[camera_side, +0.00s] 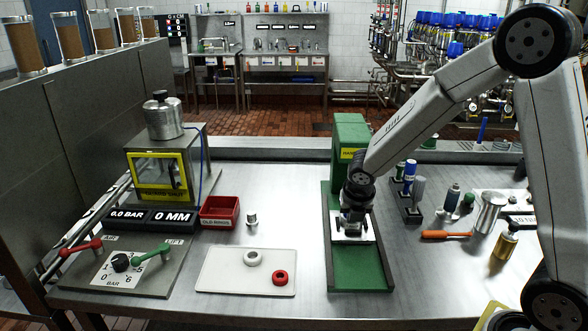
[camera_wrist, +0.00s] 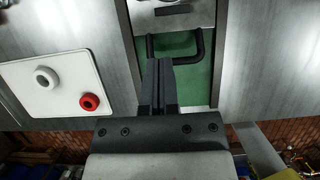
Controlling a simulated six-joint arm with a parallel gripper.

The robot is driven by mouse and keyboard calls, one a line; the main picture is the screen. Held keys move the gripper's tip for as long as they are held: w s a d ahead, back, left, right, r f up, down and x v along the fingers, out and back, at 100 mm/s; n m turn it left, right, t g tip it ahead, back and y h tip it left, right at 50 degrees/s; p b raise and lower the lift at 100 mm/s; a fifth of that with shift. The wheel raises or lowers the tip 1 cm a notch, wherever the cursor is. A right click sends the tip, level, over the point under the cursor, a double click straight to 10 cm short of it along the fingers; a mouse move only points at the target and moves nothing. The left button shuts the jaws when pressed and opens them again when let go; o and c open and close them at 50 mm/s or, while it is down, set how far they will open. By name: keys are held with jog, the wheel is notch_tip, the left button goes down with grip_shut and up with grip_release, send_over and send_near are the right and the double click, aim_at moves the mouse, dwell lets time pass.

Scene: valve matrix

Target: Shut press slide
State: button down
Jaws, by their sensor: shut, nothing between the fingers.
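The green press (camera_side: 350,132) stands upright right of the middle of the steel table. Its green base (camera_side: 360,276) runs toward the front. The press slide is a pale metal plate (camera_side: 366,233) on this base, forward of the column; its top part also shows in the wrist view (camera_wrist: 200,18). A dark U-shaped handle (camera_wrist: 200,50) sticks out from the slide's front edge. My gripper (camera_side: 350,222) is over the slide, pointing down. In the wrist view its fingers (camera_wrist: 159,64) are shut and empty, overlapping the handle's crossbar; I cannot tell whether they touch it.
A white tray (camera_side: 228,282) with a white ring (camera_side: 252,258) and a red ring (camera_side: 280,277) lies left of the press. A small metal part (camera_side: 252,219) and a red bin (camera_side: 219,211) stand behind it. A tool rack (camera_side: 405,207) is close on the right.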

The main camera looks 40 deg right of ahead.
aim_at(347, 236)
jog(key=shift+x, duration=3.65)
jog(key=shift+w+d, duration=1.5)
jog(key=shift+w+v, duration=0.15)
jog(key=shift+v, duration=1.4)
jog(key=shift+w+v, duration=0.15)
jog(key=shift+v, duration=2.4)
jog(key=shift+s, duration=0.2)
jog(key=shift+d, duration=0.1)
